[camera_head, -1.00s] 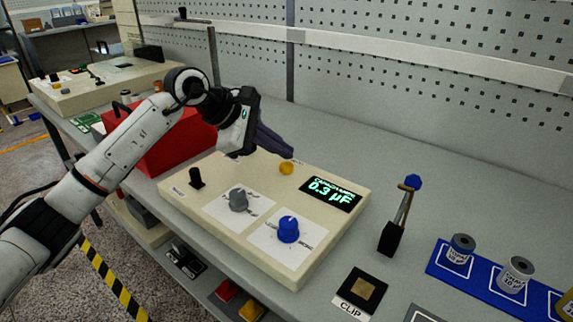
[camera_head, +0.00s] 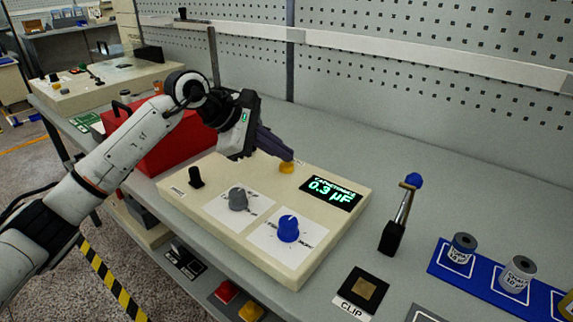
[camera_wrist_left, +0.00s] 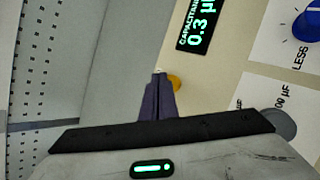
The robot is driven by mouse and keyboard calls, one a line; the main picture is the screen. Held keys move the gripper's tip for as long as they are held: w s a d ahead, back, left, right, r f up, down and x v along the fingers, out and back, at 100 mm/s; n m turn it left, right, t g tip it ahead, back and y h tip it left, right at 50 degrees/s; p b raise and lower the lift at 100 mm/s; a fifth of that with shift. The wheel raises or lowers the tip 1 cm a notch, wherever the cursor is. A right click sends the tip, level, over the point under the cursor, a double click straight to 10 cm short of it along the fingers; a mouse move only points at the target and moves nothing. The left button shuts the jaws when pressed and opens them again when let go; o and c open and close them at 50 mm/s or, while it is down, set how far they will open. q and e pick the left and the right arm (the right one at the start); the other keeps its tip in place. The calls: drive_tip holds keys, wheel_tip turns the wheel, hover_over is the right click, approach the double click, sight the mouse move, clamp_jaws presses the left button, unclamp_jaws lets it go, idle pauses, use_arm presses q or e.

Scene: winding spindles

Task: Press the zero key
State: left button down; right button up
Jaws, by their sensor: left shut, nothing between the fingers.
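The zero key appears to be the yellow round button (camera_head: 287,168) on the cream instrument panel (camera_head: 215,239); its label is too small to read. The button also shows in the left wrist view (camera_wrist_left: 175,83), partly behind the fingers. My left gripper (camera_head: 289,157) is shut and empty, its dark fingertips at the button's upper edge. I cannot tell whether they touch it. In the left wrist view the fingertips (camera_wrist_left: 160,75) lie just beside the button. The display (camera_head: 331,193) reads 0.3 µF. My right gripper is not in view.
The panel also carries a black switch (camera_head: 196,178), a grey knob (camera_head: 238,199) and a blue knob (camera_head: 288,229). A red box (camera_head: 160,140) stands behind my left arm.

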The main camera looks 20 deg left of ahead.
sight(281, 166)
use_arm(q)
drive_tip(key=shift+f+b, duration=0.4)
drive_tip(key=shift+f, duration=0.15)
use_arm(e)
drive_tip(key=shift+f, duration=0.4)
use_arm(q)
drive_tip(key=shift+r, duration=0.1)
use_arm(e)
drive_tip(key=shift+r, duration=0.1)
use_arm(q)
drive_tip(key=shift+r+p, duration=0.6)
drive_tip(key=shift+r, duration=0.25)
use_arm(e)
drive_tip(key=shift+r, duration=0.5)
